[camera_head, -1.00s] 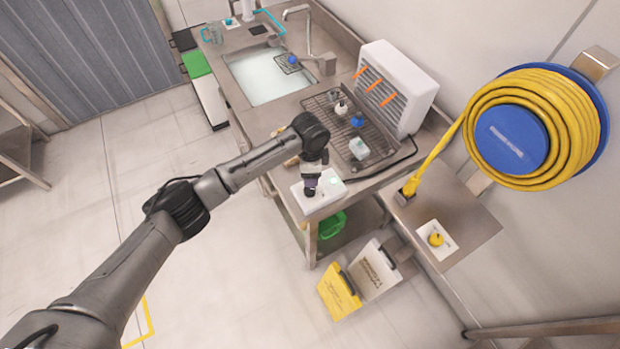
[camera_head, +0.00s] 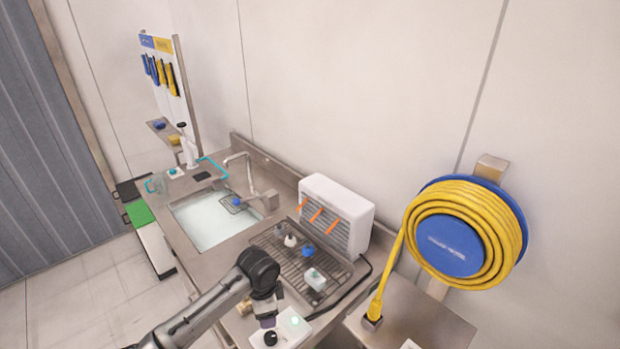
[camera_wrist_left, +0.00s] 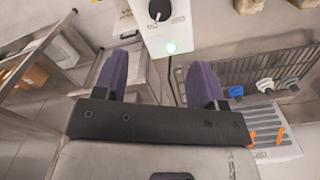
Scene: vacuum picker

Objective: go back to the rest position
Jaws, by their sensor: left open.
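My left gripper (camera_head: 267,318) is at the end of the dark grey arm that comes in from the bottom left in the head view. It hangs by the white control box (camera_head: 296,328) at the near corner of the steel counter. In the left wrist view, the two purple fingers of the gripper (camera_wrist_left: 160,78) stand wide apart with nothing between them. The white box (camera_wrist_left: 168,35), with a black knob and a lit green light, lies beyond the fingertips. I cannot tell whether they touch it. My right gripper is not in view.
The sink (camera_head: 205,220) lies behind. A yellow hose reel (camera_head: 465,232) hangs at right. Open floor (camera_head: 80,300) is at left.

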